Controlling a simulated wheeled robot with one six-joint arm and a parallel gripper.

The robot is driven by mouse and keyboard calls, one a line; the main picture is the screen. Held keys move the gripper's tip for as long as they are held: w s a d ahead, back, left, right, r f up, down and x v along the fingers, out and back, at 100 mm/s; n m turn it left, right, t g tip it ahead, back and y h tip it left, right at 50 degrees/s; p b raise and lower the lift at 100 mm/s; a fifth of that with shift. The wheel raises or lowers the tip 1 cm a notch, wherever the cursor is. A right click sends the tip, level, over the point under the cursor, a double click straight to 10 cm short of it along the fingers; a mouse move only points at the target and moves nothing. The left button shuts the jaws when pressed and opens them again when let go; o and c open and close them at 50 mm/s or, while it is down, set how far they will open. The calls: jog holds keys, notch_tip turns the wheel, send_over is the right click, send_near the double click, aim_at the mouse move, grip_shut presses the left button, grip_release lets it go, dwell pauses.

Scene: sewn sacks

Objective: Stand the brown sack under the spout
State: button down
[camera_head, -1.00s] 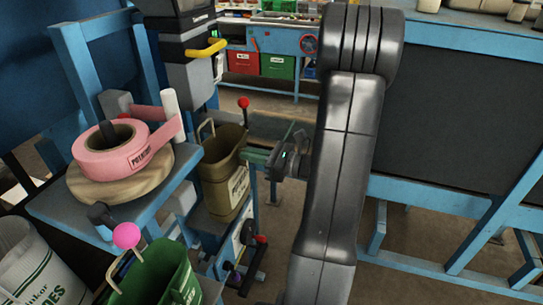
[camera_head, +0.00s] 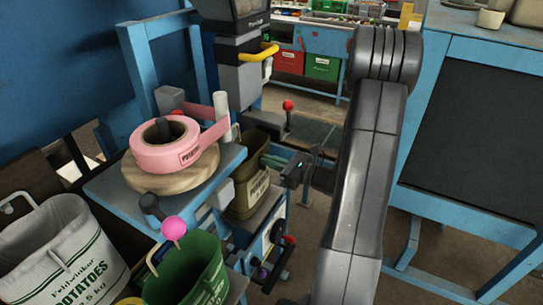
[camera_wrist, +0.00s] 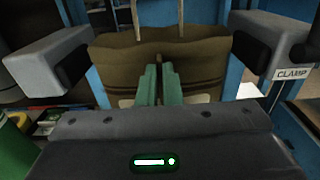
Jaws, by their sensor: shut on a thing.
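The brown sack (camera_head: 247,199) is upright below the grey spout head (camera_head: 240,85) of the machine, partly hidden by the blue stand and tape reel. In the wrist view the sack (camera_wrist: 112,58) fills the middle, its mouth between two grey clamp arms (camera_wrist: 45,60), the right one marked CLAMP. My gripper (camera_head: 271,160) comes in from the right. Its green fingers (camera_wrist: 160,84) are close together on the sack's near side, shut on it. I cannot tell whether the sack's bottom rests on anything or whether the clamps touch it.
A pink tape reel (camera_head: 165,157) sits on a blue stand in front of the sack. A white potato sack (camera_head: 65,255) and a green sack (camera_head: 190,275) stand at the lower left. A red-knobbed lever (camera_head: 288,106) is close behind my gripper. A dark-panelled blue bench (camera_head: 465,125) is at right.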

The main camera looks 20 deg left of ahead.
jog(key=c, duration=2)
grip_release()
jog(key=shift+f, duration=0.1)
jog(key=shift+c, duration=0.2)
jog(key=o, duration=0.4)
jog(key=shift+o, duration=0.2)
jog(key=s+d+b, duration=0.1)
jog(key=d+b, duration=0.1)
jog(key=d, duration=1)
jog(key=shift+b, duration=0.3)
